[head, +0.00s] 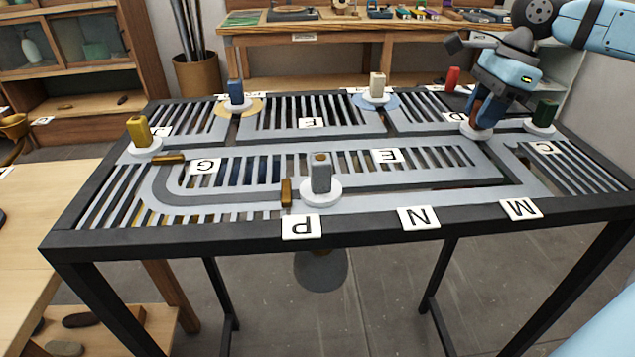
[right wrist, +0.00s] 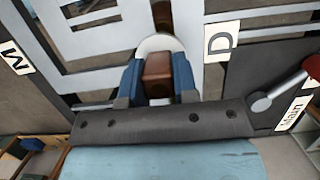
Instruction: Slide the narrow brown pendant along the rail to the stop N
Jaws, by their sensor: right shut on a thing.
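The narrow brown pendant (right wrist: 158,75) stands between the two blue fingers of my right gripper (right wrist: 158,82) in the right wrist view, with its round white base showing beyond them. In the head view my right gripper (head: 478,115) is shut on it at the right side of the rail table, by the label D. The white base (head: 477,133) rests on the rail there, and the fingers hide most of the pendant. The label N (head: 418,217) is on the table's front edge, left of and nearer than the pendant. My left gripper is not in view.
A grey pendant (head: 320,174) stands on the front rail near label P (head: 302,227). Brown blocks (head: 286,192) (head: 168,159) lie across the rail. A green pendant (head: 544,115) stands just right of my right gripper. Label M (head: 521,209) is right of N.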

